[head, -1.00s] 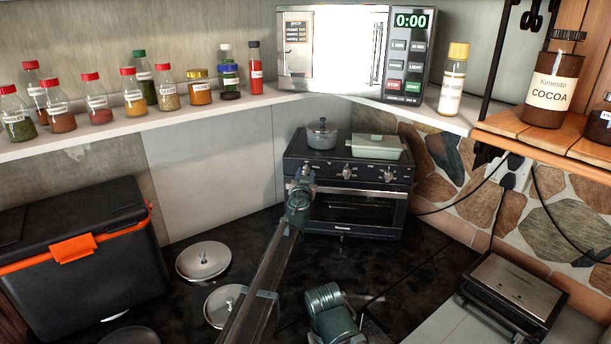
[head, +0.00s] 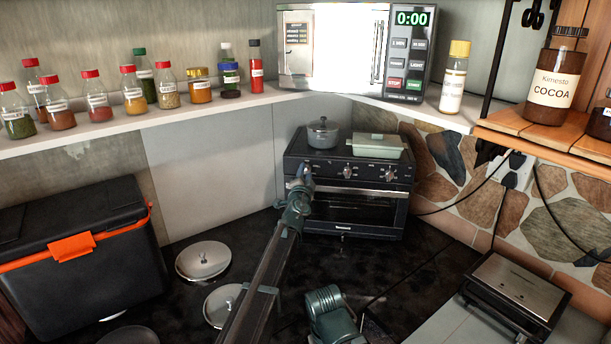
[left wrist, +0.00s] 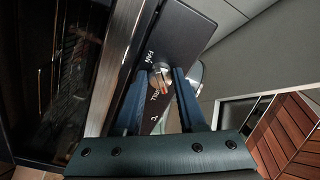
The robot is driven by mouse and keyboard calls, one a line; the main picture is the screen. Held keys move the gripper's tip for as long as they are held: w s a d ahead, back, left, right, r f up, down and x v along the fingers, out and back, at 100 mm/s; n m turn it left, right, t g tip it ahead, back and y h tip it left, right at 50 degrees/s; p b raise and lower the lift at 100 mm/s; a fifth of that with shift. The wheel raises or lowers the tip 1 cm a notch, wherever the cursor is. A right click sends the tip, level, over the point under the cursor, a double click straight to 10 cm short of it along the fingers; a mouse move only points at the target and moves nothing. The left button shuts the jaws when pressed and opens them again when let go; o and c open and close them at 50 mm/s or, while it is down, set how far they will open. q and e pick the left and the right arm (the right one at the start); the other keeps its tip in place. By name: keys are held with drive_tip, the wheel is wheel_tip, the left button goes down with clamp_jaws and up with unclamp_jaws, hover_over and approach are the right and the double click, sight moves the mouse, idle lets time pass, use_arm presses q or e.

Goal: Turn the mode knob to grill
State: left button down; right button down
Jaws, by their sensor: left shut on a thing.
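The black toaster oven (head: 402,190) stands against the back wall, with a row of knobs above its glass door. My left gripper (head: 304,172) reaches to the leftmost knob on the front panel and covers it in the head view. In the left wrist view, the blue fingers of my left gripper (left wrist: 160,84) are closed on the sides of this silver knob (left wrist: 160,72). Where the pointer stands I cannot tell. The other knobs, the middle (head: 347,172) and right one (head: 390,173), are untouched.
A grey pot (head: 323,134) and a pale green dish (head: 376,146) sit on the oven. A shelf with spice jars and a microwave (head: 335,48) runs above. Pan lids (head: 203,261) lie on the dark counter, beside a black cooler (head: 85,270). A grill (head: 512,290) stands at right.

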use_arm(q)
drive_tip(key=shift+m+h, duration=0.3)
drive_tip(key=shift+m, duration=2.1)
drive_tip(key=c, duration=0.5)
unclamp_jaws()
drive_tip(key=s+a+b, duration=0.1)
drive_tip(key=s+a, duration=0.1)
drive_tip(key=s, duration=1.1)
drive_tip(key=shift+s+f, duration=0.35)
drive_tip(key=shift+f, duration=0.1)
